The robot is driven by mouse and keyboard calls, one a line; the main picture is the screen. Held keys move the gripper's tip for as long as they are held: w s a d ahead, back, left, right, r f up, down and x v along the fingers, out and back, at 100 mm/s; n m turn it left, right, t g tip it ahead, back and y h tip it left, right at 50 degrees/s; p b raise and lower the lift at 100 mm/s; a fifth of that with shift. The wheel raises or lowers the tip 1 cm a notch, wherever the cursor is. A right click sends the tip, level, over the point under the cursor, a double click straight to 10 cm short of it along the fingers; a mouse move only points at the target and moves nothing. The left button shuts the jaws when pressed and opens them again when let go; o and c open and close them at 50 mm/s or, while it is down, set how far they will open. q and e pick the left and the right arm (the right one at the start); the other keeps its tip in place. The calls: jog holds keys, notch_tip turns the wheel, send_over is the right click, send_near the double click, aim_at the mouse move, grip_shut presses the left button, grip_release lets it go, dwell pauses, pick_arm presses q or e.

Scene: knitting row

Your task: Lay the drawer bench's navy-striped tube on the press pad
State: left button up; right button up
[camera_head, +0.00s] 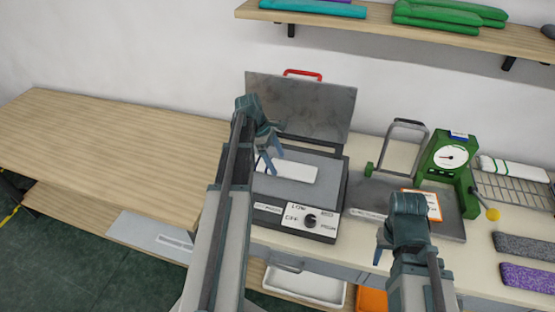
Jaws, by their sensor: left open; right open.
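The open press has its grey lid raised (310,105) and a flat grey pad (327,180) below it. A white tube (293,171) lies on the pad; a dark mark shows near its left end, partly hidden by my gripper. My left gripper (267,166) is open, at the left end of the white tube; I cannot tell whether it touches it. My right gripper (383,252) is open and empty in front of the grey plate. The drawer bench's inside is not clearly visible.
A dial device (455,150) and a grey plate (455,226) stand right of the press. A wire rack (512,190) holds another white tube (513,168). Grey (524,247) and purple (528,278) tubes lie at right. The wooden bench top (110,140) is clear.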

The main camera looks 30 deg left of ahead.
pick_arm(q)
jog(key=p+v, duration=0.9)
jog(key=v, duration=0.1)
jog(key=shift+r, duration=0.3)
jog(key=shift+a, duration=0.15)
jog(key=s+d+m+y, duration=0.2)
jog(key=s+d+m, duration=0.3)
jog(key=d+m, duration=0.3)
jog(key=s+d+f+m+y, duration=0.1)
jog(key=s+d+m, duration=0.4)
jog(key=d, duration=1)
jog(key=s+d+m+g+y, duration=0.1)
jog(key=s+d+m, duration=0.4)
jog(key=d+m, duration=0.6)
jog(key=shift+s+d+f+y, duration=0.3)
jog(key=shift+d+y, duration=0.2)
jog(key=shift+y, duration=0.4)
